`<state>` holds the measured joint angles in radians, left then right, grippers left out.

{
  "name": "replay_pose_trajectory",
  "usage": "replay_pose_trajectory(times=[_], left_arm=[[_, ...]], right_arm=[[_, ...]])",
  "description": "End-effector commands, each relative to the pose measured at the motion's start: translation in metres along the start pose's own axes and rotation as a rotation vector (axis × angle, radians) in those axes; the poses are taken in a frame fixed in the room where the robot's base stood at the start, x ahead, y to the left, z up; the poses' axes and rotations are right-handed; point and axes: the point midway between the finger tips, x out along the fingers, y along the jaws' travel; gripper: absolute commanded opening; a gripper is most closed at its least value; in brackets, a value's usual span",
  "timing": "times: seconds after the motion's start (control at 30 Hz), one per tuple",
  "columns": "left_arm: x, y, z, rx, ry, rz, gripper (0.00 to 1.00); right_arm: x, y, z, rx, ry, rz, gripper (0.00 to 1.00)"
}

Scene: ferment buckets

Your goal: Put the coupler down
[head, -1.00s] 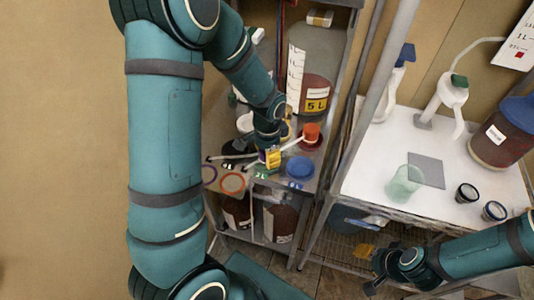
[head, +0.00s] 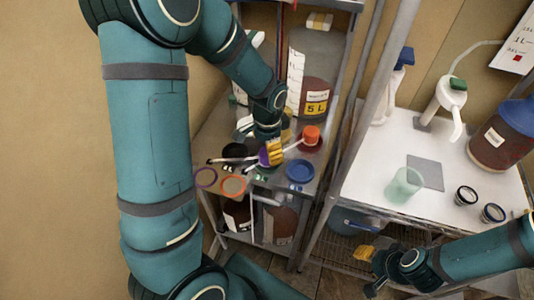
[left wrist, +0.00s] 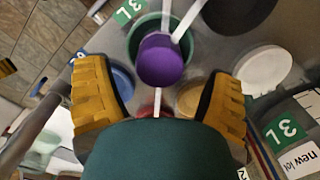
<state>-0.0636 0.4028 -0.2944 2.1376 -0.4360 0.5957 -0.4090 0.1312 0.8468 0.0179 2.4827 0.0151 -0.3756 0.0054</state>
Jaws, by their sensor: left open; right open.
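A purple cup-shaped piece (left wrist: 160,60), which looks like the coupler, sits at a green ring (left wrist: 150,32) in the left wrist view, with white rods beside it. I cannot tell how deep it sits. It also shows as a small purple patch in the head view (head: 263,157), on the shelf top. My left gripper (head: 274,152) is just above it. In the left wrist view its yellow fingers (left wrist: 160,95) are spread wide, with the purple piece beyond and between them, touching neither. My right gripper (head: 369,270) is open and empty, low in front of the white table.
A blue lid (head: 300,171), an orange-capped piece (head: 311,134) and an orange ring (head: 233,186) are close around my left gripper. A large 5 L jar (head: 314,75) stands behind. The white table (head: 370,160) at right holds a green beaker (head: 403,184) and bottles.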

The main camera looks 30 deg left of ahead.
Motion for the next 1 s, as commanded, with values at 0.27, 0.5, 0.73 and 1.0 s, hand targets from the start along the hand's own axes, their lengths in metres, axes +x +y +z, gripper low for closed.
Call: replay_pose_trajectory(times=[0.27, 0.5, 0.73, 1.0], left_arm=[[-0.058, 0.000, -0.001, -0.001, 0.005, -0.002, 0.82], [-0.079, 0.000, -0.001, 0.000, 0.002, 0.000, 0.82], [-0.080, 0.000, 0.000, 0.000, 0.000, 0.000, 0.82], [-0.080, 0.000, 0.000, 0.000, 0.001, 0.000, 0.82]], right_arm=[[-0.009, -0.003, -0.001, 0.000, 0.000, -0.002, 0.47], [-0.012, -0.004, -0.001, 0.000, 0.000, -0.003, 0.47], [-0.012, -0.004, -0.001, 0.000, 0.000, -0.003, 0.47], [-0.012, -0.004, -0.001, 0.000, 0.000, -0.002, 0.47]])
